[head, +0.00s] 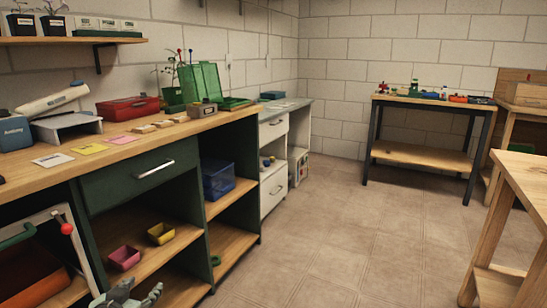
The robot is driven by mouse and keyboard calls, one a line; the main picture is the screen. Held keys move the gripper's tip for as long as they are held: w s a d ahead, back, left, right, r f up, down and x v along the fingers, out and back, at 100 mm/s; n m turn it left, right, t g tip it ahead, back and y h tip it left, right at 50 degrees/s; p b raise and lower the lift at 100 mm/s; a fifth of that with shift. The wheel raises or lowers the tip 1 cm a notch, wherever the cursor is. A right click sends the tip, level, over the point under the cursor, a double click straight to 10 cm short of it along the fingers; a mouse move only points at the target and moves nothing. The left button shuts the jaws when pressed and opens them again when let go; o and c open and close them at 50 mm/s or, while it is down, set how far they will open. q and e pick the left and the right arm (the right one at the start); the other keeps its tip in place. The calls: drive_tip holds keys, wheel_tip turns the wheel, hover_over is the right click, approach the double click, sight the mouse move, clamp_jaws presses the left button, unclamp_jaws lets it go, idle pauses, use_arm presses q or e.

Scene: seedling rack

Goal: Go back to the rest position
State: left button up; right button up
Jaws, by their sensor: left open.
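My left gripper (140,291) shows at the bottom edge of the head view, left of centre. Its grey fingers are apart and I see nothing between them. It is low in front of the green cabinet's lower shelf (183,259), below the pink bin (124,258) and the yellow bin (161,233) in the picture. The rest of the left arm is cut off by the frame. My right gripper is not in view.
The wooden worktop (200,124) above carries a red box (128,107), cards and a green case (200,82). A white-framed door with a red knob (67,228) stands at lower left. Tiled floor (330,230) is clear; a wooden table (520,180) stands right.

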use_arm(q)
drive_tip(key=s+d+f+g, duration=0.2)
drive_tip(key=s+f+g, duration=0.3)
drive_tip(key=s+f, duration=0.5)
drive_tip(key=s+d+f+g, duration=0.3)
drive_tip(key=s+f+g, duration=0.2)
drive_tip(key=s+f, duration=0.6)
drive_tip(key=s, duration=0.7)
drive_tip(key=shift+s+p, duration=0.2)
drive_tip(key=shift+p, duration=0.15)
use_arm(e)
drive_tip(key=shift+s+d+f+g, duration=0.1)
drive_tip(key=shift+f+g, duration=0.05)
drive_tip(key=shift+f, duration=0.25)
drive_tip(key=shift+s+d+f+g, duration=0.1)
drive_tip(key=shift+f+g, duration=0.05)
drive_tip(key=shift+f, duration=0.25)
